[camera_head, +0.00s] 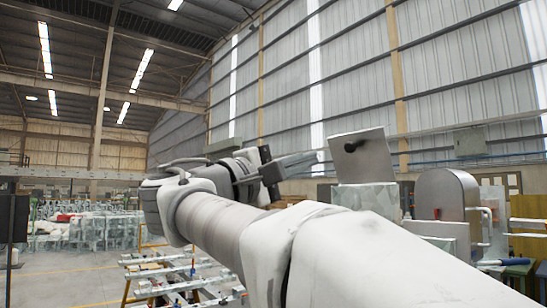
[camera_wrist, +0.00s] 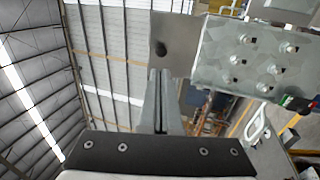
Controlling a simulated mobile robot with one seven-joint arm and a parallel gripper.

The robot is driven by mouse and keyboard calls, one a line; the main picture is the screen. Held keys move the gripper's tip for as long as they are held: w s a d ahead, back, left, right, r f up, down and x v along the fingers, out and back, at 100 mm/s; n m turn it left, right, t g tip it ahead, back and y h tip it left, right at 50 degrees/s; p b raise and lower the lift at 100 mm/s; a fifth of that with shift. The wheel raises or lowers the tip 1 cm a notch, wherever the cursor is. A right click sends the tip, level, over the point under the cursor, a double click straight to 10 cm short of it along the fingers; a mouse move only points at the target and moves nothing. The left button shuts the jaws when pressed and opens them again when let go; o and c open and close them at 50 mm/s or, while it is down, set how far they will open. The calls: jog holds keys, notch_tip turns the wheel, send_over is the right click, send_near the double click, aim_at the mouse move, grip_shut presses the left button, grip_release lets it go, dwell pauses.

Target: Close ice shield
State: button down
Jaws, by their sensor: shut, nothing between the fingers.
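A square grey metal plate with a dark knob, which seems to be the ice shield (camera_head: 372,157), stands raised above a galvanised box (camera_head: 368,197) in the head view. In the wrist view the shield (camera_wrist: 180,32) is just beyond my fingertips, its dark knob near them. My gripper (camera_head: 312,158) points right toward the shield, to the left of it. In the wrist view my gripper (camera_wrist: 160,75) is shut, its two fingers side by side with nothing between them. Whether the fingertips touch the shield is unclear.
A galvanised plate with several bolts (camera_wrist: 255,58) lies right of the fingers in the wrist view. A rounded metal housing (camera_head: 445,200) stands right of the box in the head view. My arm hides part of the area below the box.

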aim_at(349, 146)
jog(key=p+x, duration=0.3)
jog(key=x, duration=0.7)
jog(key=shift+a+p, duration=0.1)
jog(key=shift+p, duration=0.2)
jog(key=shift+s, duration=0.1)
jog(key=shift+r+b, duration=0.1)
jog(key=shift+b, duration=0.25)
